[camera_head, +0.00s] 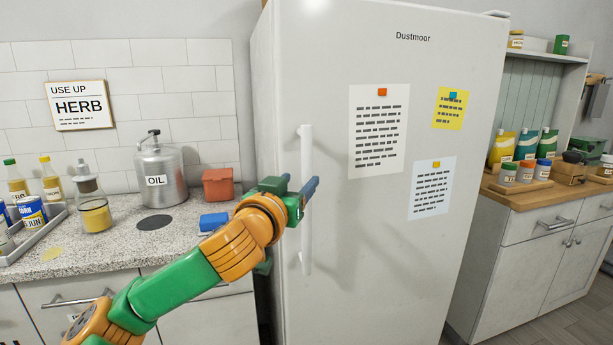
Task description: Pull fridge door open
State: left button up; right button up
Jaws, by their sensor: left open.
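The white fridge (400,260) stands in the middle, and its door looks shut. A long white vertical handle (306,250) is on the left part of the door. My left gripper (308,186) is open, with its blue-tipped fingers at the handle's middle. One finger overlaps the handle in the picture; I cannot tell whether it touches or whether the handle lies between the fingers. The gripper hides a short part of the handle. My right gripper is not in view.
A speckled counter (120,240) on the left holds an oil can (160,172), a red box (219,185), a blue block (213,221) and bottles. A cabinet (535,265) with jars stands right of the fridge. Papers hang on the door. Floor shows at lower right.

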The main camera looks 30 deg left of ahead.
aim_at(305, 174)
pick_arm(q)
jog(key=p+x, duration=0.1)
jog(key=x, duration=0.4)
jog(key=shift+d+r+p, duration=0.1)
jog(key=shift+r+p, duration=0.1)
jog(key=shift+p, duration=0.15)
jog(key=shift+w+f, duration=0.2)
jog(key=shift+w, duration=0.15)
jog(key=shift+s, duration=0.1)
grip_shut()
dwell(0.5)
